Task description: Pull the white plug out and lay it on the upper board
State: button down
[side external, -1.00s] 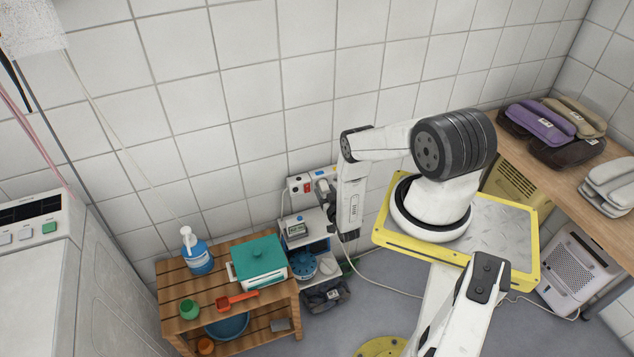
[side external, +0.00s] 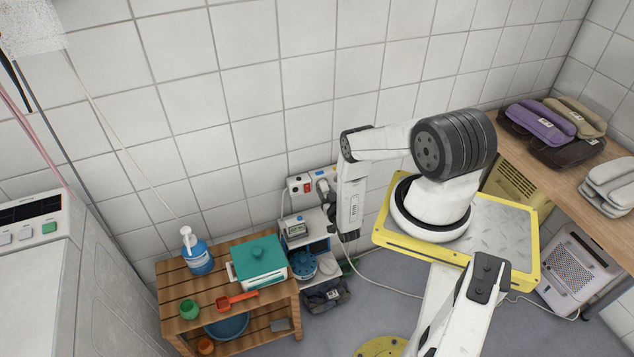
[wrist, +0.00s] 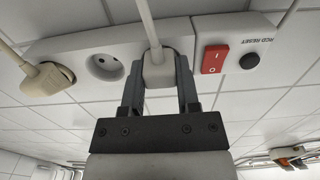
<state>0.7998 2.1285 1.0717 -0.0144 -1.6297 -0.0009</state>
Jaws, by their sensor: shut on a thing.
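In the wrist view the white plug (wrist: 158,72) sits between the two fingers of my gripper (wrist: 160,85), which are shut on its sides. Its pale cable (wrist: 148,22) runs upward in the picture. The plug is against the white socket strip (wrist: 75,42); whether its pins are fully seated is hidden. In the side view my gripper (side external: 325,186) is at the socket strip (side external: 307,178) on the tiled wall, and the plug is too small to make out clearly. Below it, a white shelf unit has an upper board (side external: 318,222) carrying a small grey meter (side external: 296,230).
A beige plug (wrist: 48,78), an empty socket (wrist: 105,66), a red switch (wrist: 214,59) and a black reset button (wrist: 249,62) share the strip. A wooden shelf (side external: 172,283) with a teal-lidded box (side external: 260,258) and blue bottle (side external: 198,255) stands left of the white unit.

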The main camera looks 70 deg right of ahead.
jog(key=v, duration=0.7)
jog(key=shift+s, duration=0.2)
dwell(2.8)
jog(key=shift+a, duration=0.15)
jog(key=c, duration=0.5)
grip_release()
jog(key=shift+a, duration=0.1)
jog(key=shift+v, duration=2.9)
